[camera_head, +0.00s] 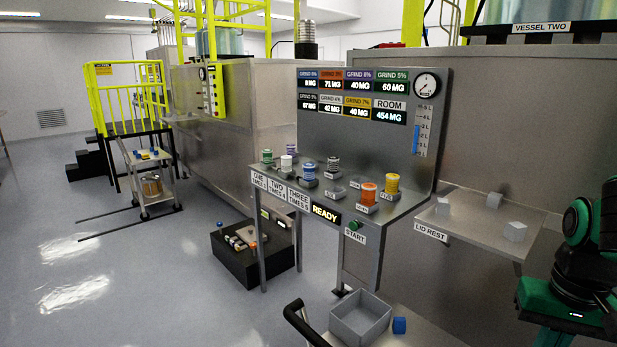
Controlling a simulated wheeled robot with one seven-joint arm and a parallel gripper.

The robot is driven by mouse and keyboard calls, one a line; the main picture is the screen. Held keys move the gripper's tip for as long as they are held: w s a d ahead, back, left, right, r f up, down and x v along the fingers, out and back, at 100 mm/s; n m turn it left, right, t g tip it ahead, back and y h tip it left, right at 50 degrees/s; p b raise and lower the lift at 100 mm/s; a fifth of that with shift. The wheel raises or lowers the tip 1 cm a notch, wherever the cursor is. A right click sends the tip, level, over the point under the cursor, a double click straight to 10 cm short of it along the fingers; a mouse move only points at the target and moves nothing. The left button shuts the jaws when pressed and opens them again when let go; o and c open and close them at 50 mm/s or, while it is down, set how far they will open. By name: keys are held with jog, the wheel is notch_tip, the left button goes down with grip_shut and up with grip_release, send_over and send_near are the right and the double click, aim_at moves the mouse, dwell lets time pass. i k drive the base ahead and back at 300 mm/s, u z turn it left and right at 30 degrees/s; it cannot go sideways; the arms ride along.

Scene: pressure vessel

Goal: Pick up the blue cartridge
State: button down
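A blue cartridge (309,171) with pale bands stands upright among other cartridges on the grey bench (320,205) in the head view. Near it are a green-and-white cartridge (266,157), a white-topped one (287,162) and a grey one (333,163). An orange cartridge (369,193) and a yellow cartridge (392,183) stand farther right. Green and black parts of my arm show at the right edge, well apart from the blue cartridge. My gripper's fingers are not in view.
A lid-rest shelf (480,222) with grey blocks lies right of the bench. A black box (240,258) stands under the bench.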

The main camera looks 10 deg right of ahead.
aim_at(308, 168)
jog(key=u, duration=0.05)
jog(key=k, duration=0.5)
jog(key=u, duration=1.85)
jog(key=i, duration=3.35)
jog(key=z, duration=0.05)
